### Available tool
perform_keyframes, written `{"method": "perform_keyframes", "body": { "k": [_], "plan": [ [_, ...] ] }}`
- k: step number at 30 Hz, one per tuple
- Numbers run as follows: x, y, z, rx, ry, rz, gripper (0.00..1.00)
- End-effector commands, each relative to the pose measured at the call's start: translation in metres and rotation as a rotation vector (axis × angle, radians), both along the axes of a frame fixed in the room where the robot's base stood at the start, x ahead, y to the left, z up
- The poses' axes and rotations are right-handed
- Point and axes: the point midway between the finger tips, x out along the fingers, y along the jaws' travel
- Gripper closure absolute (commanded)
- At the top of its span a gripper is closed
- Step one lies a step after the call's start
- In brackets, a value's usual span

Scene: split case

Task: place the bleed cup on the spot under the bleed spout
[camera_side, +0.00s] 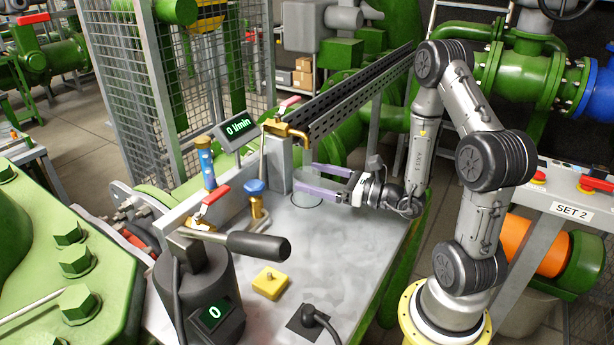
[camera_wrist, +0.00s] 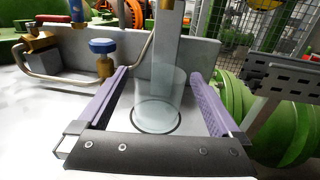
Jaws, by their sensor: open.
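The bleed cup (camera_side: 307,192) is a clear, empty-looking glass cup, upright on the grey bench top. In the wrist view the cup (camera_wrist: 160,92) stands between my two purple fingers, and its base appears to sit within a dark ring (camera_wrist: 157,132) marked on the bench. My gripper (camera_side: 309,179) is open, with one finger on each side of the cup; gaps show beside it in the wrist view (camera_wrist: 159,75). The brass bleed spout (camera_side: 287,130), with a red handle, is above the cup, at the top of a grey post (camera_side: 277,164).
A blue-knobbed valve (camera_side: 255,188) stands left of the cup. A display (camera_side: 238,127) reading 0 l/min and a slotted rail (camera_side: 350,95) are behind. A yellow block (camera_side: 270,283) and a black-handled pump (camera_side: 205,290) are toward the front.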

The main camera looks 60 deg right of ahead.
Motion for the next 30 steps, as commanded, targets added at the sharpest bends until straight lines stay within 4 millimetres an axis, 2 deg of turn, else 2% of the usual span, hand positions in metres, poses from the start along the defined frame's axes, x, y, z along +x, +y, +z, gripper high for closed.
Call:
{"method": "perform_keyframes", "body": {
  "k": [3, 9, 14, 17, 20, 23, 24, 27, 30],
  "plan": [
    [-0.018, -0.004, 0.0, 0.002, 0.001, -0.006, 0.0],
    [-0.039, -0.007, 0.0, 0.001, 0.001, -0.005, 0.0],
    [-0.048, -0.007, 0.0, 0.0, 0.0, -0.002, 0.0],
    [-0.048, 0.003, 0.005, -0.019, -0.006, 0.044, 0.0],
    [-0.045, 0.036, 0.02, -0.087, -0.019, 0.202, 0.0],
    [-0.052, 0.092, 0.038, -0.222, -0.035, 0.471, 0.0],
    [-0.06, 0.117, 0.044, -0.297, -0.038, 0.597, 0.0],
    [-0.094, 0.17, 0.049, -0.522, -0.044, 0.917, 0.0],
    [-0.136, 0.199, 0.045, -0.791, -0.047, 1.202, 0.0]
  ]
}}
